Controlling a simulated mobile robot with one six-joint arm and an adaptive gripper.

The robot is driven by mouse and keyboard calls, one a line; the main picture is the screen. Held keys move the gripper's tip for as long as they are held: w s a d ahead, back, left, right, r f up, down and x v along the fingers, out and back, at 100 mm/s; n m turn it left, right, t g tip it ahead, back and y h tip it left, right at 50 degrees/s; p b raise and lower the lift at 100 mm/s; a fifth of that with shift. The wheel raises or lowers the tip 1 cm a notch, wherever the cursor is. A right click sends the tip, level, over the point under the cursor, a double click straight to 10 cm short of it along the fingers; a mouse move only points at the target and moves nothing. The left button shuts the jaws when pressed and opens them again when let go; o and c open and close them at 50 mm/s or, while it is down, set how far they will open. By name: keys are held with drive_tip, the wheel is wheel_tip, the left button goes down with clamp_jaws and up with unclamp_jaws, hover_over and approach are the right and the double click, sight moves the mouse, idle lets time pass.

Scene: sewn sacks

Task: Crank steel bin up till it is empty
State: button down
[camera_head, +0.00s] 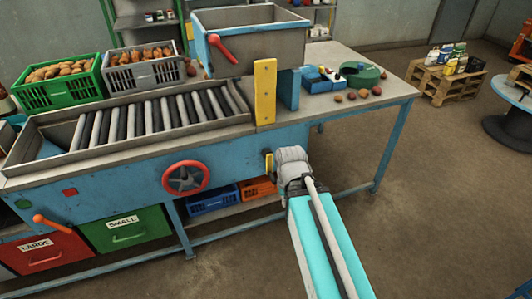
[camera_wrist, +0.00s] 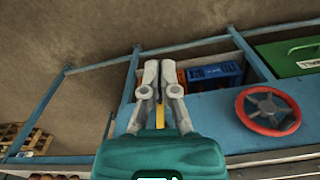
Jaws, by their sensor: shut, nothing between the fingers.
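The steel bin (camera_head: 255,44) is a grey open-topped box with a blue frame, standing upright at the back of the blue bench. A red lever handle (camera_head: 222,48) shows on its front. A red-rimmed handwheel (camera_head: 186,177) is on the bench's front panel, and it also shows at the right in the wrist view (camera_wrist: 268,111). My gripper (camera_wrist: 159,68) is shut and empty, in front of the bench and to the right of the handwheel, touching neither wheel nor bin. In the head view its fingertips are largely hidden by my wrist. The bin's inside is barely visible.
A roller conveyor (camera_head: 140,118) lies left of an upright yellow plate (camera_head: 265,92). Green (camera_head: 58,92) and grey (camera_head: 146,76) crates of potatoes stand behind it. An orange-knobbed lever (camera_head: 52,222) sticks out at the front left.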

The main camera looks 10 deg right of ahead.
drive_tip(key=c, duration=1.4)
unclamp_jaws()
drive_tip(key=c, duration=0.9)
unclamp_jaws()
drive_tip(key=shift+f, duration=0.15)
drive_tip(key=shift+c, duration=0.2)
drive_tip(key=o, duration=0.5)
drive_tip(key=shift+w+a+f+b, duration=0.1)
drive_tip(key=shift+w+f+b, duration=0.2)
drive_tip(key=shift+f+b, duration=0.3)
drive_tip(key=shift+c, duration=0.2)
drive_tip(key=shift+o, duration=0.4)
drive_tip(key=w+a+f+n+t+y+b, duration=0.3)
drive_tip(key=w+f+b, duration=0.6)
drive_tip(key=b, duration=0.6)
wheel_tip(320, 180, down, 2)
drive_tip(key=a+t+y, duration=0.2)
drive_tip(key=shift+w+n+y+b, duration=0.2)
drive_tip(key=shift+n+y+b, duration=0.1)
drive_tip(key=w+d+f+m+t+h+b, duration=0.2)
drive_tip(key=w+d+f+t+b, duration=0.8)
drive_tip(key=b, duration=1.8)
drive_tip(key=shift+w+d+f+m+t+b, duration=0.2)
drive_tip(key=shift+w+f+m+t+b, duration=0.3)
drive_tip(key=shift+w+f+t, duration=1.25)
drive_tip(key=shift+s+f+g, duration=0.45)
drive_tip(key=shift+s, duration=0.05)
